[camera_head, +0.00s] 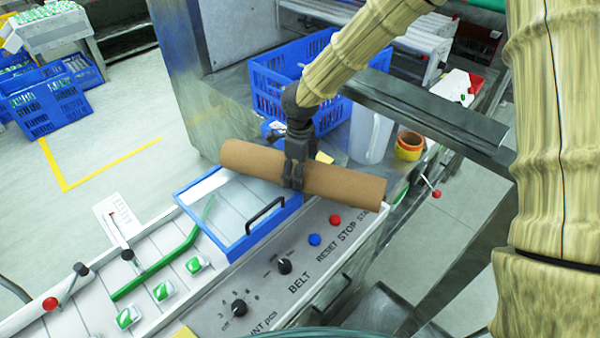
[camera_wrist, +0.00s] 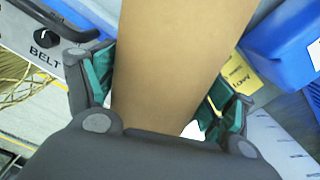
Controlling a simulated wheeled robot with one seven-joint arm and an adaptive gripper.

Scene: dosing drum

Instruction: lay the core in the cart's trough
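The core, a long brown cardboard tube (camera_head: 245,159), is held roughly level above the machine, tilted down to the right in the head view. My gripper (camera_head: 293,178) is shut around its middle from above. In the wrist view the core (camera_wrist: 172,60) fills the space between the green-padded fingers of my gripper (camera_wrist: 160,92), with a pad on each side. The core's far end runs out of the wrist view. I cannot pick out a cart's trough with certainty in either view.
Below the core are a blue-framed clear cover (camera_head: 235,215) with a black handle and a control panel (camera_head: 215,300). A blue crate (camera_head: 265,85), a clear jug (camera_head: 370,135) and tape rolls (camera_head: 409,146) stand behind. Open floor (camera_head: 120,130) lies at left.

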